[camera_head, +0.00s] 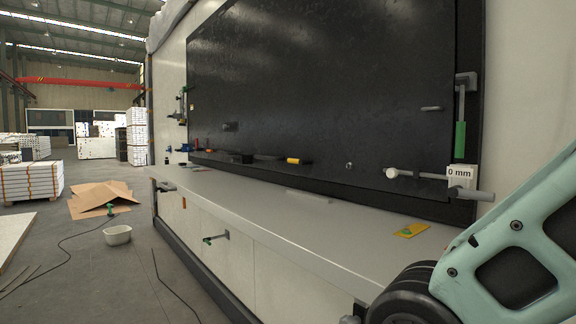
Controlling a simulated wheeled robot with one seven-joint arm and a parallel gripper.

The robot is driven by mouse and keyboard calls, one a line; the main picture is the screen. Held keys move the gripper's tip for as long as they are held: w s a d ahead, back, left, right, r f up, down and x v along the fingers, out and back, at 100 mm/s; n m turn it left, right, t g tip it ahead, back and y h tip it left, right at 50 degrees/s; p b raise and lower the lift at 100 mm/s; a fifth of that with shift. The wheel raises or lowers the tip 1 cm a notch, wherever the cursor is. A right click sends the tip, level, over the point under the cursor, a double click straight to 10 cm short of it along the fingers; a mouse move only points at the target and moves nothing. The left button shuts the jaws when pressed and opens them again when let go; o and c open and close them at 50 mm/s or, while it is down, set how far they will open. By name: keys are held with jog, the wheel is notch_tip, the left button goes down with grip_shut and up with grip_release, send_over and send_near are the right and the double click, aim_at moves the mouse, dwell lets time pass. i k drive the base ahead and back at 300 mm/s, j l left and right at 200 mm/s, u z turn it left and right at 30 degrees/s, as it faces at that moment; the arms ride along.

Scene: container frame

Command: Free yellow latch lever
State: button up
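A large black panel (325,85) is set in a pale container frame. A short yellow cylinder with a dark end (299,161) shows at the panel's lower edge, perhaps the grip of a lever. I cannot tell whether it is attached or what holds it. A grey latch with a green grip (460,139) is at the panel's right edge. A metal rod with a round white end (405,173) runs to a white "0 mm" tag (461,176) below it. My gripper is out of view; only part of my teal arm shows at the lower right.
A grey shelf (300,207) runs below the panel, mostly bare, with a yellow-and-green flat piece (411,230) near its right end. A white tub (117,235), cardboard (101,199) and cables lie on the floor left.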

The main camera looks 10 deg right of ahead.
aim_at(304, 161)
jog(key=i+j, duration=0.4)
jog(key=i+j+z, duration=0.15)
jog(key=i+j, duration=0.2)
jog(key=j, duration=0.2)
jog(key=i+j, duration=0.35)
jog(key=j, duration=0.15)
jog(key=z, duration=0.05)
